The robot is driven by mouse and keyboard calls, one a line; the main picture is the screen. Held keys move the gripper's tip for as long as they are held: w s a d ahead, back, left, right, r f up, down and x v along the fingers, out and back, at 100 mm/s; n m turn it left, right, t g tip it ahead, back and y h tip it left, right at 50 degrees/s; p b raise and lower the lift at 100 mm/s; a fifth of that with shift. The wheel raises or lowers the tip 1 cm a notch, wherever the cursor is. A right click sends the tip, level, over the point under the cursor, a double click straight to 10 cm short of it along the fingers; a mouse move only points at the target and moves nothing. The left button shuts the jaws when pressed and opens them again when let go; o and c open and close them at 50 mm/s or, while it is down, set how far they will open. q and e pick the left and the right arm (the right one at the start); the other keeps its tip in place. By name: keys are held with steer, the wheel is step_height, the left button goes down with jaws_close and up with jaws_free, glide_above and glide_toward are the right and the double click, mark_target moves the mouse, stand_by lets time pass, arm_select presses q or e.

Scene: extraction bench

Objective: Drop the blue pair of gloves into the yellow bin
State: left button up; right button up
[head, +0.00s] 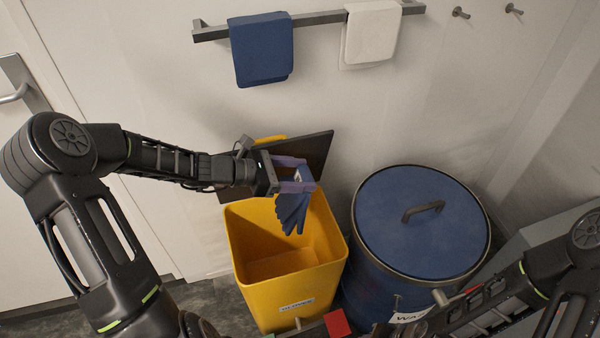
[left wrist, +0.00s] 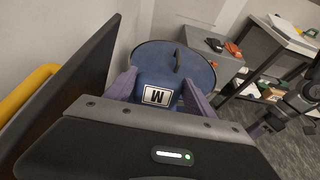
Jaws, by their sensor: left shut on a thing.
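The blue pair of gloves (head: 292,213) hangs from my left gripper (head: 300,178), which is shut on it. The gloves hang fingers down over the opening of the yellow bin (head: 335,255), near its back right part. In the left wrist view the gloves (left wrist: 157,95) show between the purple fingers of my left gripper (left wrist: 155,88), with a white label bearing a letter. The bin's dark lid (head: 318,155) stands raised behind it. My right arm shows at the lower right of the head view, but its gripper cannot be made out.
A blue drum (head: 420,225) with a handled lid stands right of the bin. A blue towel (head: 262,50) and a white towel (head: 371,35) hang on a wall rail above. A grey cabinet (left wrist: 210,45) stands beyond the drum.

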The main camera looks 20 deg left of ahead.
arm_select(q)
steer(key=shift+r, duration=0.1)
steer(key=shift+p, duration=0.3)
step_height(320, 180, down, 14)
steer(key=b, duration=1)
steer(key=shift+b, duration=0.35)
steer(key=o, duration=1.5)
steer(key=shift+a, duration=0.1)
steer(key=shift+v, duration=3.85)
